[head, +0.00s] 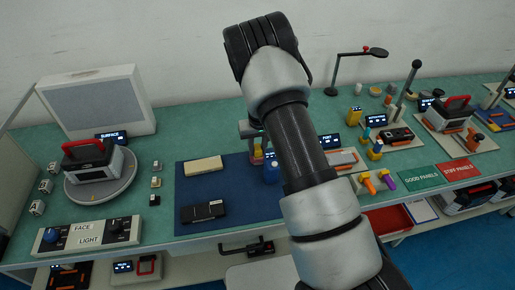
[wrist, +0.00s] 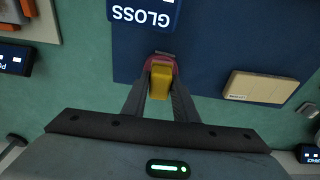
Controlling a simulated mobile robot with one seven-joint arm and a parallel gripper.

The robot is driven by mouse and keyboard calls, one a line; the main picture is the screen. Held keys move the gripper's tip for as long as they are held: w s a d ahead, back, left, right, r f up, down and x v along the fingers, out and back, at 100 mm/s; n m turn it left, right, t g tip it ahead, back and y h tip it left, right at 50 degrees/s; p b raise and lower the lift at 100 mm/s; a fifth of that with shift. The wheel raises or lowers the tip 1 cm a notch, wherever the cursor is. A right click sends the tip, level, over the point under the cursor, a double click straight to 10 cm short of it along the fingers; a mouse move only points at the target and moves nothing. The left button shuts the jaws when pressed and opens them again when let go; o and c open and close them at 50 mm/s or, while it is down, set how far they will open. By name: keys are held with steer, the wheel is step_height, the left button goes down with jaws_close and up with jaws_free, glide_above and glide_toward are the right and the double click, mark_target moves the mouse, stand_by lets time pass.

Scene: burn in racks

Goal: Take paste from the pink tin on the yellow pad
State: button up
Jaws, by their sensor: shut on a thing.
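My gripper (wrist: 160,92) is shut on the yellow pad (wrist: 160,84), which sits between its two fingers in the wrist view. The pink tin (wrist: 163,59) shows just beyond the pad's end, mostly hidden behind the pad and fingertips. The pad overlaps the tin in this view; I cannot tell whether they touch. In the head view the yellow pad (head: 257,158) is small beneath my gripper, left of my arm, near the back edge of the blue mat.
The blue GLOSS meter (wrist: 144,12) stands close to the tin. A cream block (head: 203,166) and a black device (head: 202,211) lie on the blue mat (head: 190,187). A turntable (head: 100,193) holds a case at left. Racks and small bottles crowd the bench at right.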

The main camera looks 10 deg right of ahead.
mark_target(257, 147)
steer(key=shift+r+p, duration=1.6)
steer(key=shift+r, duration=1.9)
